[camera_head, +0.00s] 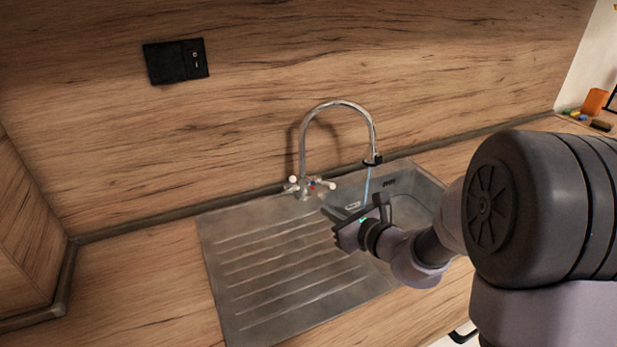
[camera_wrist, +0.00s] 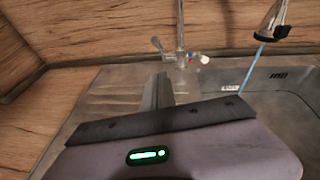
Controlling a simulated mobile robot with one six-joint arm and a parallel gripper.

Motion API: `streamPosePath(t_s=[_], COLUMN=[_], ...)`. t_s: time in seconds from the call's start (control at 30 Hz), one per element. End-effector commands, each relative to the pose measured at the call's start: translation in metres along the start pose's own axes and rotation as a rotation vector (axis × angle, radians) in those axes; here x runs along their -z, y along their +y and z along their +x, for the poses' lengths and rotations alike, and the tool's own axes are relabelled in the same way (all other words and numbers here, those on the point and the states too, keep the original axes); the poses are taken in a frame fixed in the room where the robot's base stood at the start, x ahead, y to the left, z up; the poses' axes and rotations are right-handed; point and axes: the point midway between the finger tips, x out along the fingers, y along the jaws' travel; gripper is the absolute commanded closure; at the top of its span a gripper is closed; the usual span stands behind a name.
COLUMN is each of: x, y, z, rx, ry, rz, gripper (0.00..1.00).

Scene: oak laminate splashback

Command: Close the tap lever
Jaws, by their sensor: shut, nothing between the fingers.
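The chrome tap (camera_head: 303,150) has a tall curved spout and stands at the back of the steel sink; it also shows in the wrist view (camera_wrist: 180,35). Its base carries a lever with a white end on each side: the left lever (camera_head: 292,181) and the right lever (camera_head: 325,184). In the wrist view the left lever (camera_wrist: 157,44) tilts up and the right lever (camera_wrist: 200,58) points right. A thin blue stream of water (camera_head: 367,188) falls from the spout. My gripper (camera_head: 326,211) is shut and empty, in front of the tap and apart from it.
The ribbed drainboard (camera_head: 280,265) lies left of the basin (camera_head: 412,205). A wooden splashback (camera_head: 250,110) rises close behind the tap. A black socket (camera_head: 176,61) is on that wall. Several small items and an orange object (camera_head: 594,102) stand far right.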

Motion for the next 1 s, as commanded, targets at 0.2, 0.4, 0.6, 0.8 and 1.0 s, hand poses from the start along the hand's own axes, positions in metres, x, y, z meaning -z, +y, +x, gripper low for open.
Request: streamPosePath(t_s=[0.2, 0.4, 0.6, 0.8, 1.0], x=[0.002, 0.002, -0.019, -0.029, -0.03], y=[0.002, 0.003, 0.003, 0.002, 0.002], z=[0.042, 0.086, 0.112, 0.122, 0.122], rx=[-0.005, -0.005, -0.005, -0.004, -0.004], ry=[-0.002, -0.001, -0.002, -0.001, -0.001], rz=[-0.004, -0.005, -0.007, -0.005, -0.005], gripper=[1.0, 1.0, 1.0, 1.0, 1.0])
